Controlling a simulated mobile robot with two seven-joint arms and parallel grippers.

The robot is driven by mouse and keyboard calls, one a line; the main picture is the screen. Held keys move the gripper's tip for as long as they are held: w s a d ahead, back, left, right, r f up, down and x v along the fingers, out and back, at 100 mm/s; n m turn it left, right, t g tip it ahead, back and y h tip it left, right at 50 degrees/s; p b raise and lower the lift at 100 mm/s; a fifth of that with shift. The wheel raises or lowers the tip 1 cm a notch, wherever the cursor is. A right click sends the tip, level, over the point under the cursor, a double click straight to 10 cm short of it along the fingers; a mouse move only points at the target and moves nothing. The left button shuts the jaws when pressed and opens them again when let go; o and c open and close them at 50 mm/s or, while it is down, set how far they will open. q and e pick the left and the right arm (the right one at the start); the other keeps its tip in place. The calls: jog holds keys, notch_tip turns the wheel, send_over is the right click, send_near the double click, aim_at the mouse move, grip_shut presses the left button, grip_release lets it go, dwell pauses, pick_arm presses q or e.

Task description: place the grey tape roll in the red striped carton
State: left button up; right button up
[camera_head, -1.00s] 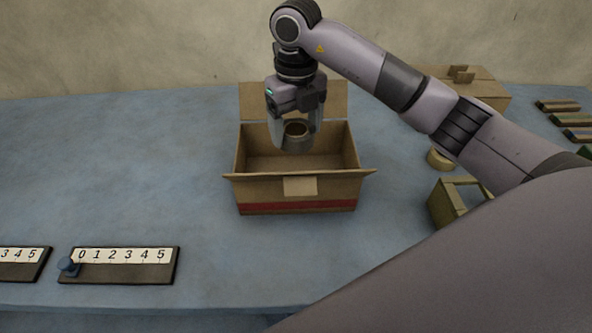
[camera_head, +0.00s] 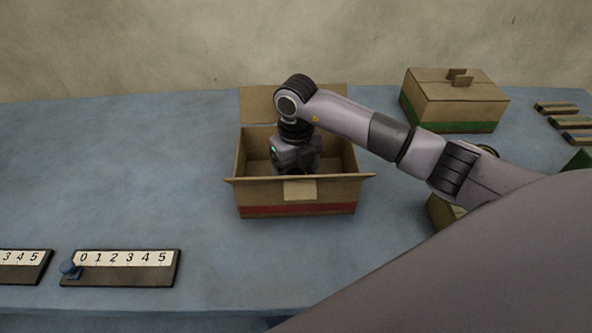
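The red striped carton (camera_head: 253,196) stands open on the blue table, with a red band along its lower front and its flaps folded out. My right gripper (camera_head: 296,165) points down inside the carton. Its fingertips are hidden behind the carton's front wall and flap, so I cannot see whether they are open or shut. The grey tape roll is hidden inside the carton, apart from perhaps a dark bit at the gripper's lower end. My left gripper is not in view.
A closed carton with a green stripe (camera_head: 455,104) stands at the back right. A small open box (camera_head: 440,212) is partly behind my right arm. Number scales (camera_head: 120,267) lie at the front left. Several flat bars (camera_head: 557,108) lie far right.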

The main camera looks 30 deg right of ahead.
jog(key=o, duration=0.6)
jog(key=shift+f, duration=0.15)
jog(key=o, duration=0.4)
jog(key=shift+o, duration=0.2)
jog(key=shift+r, duration=0.35)
notch_tip(320, 180, up, 12)
jog(key=b, duration=0.1)
jog(key=shift+f, duration=0.15)
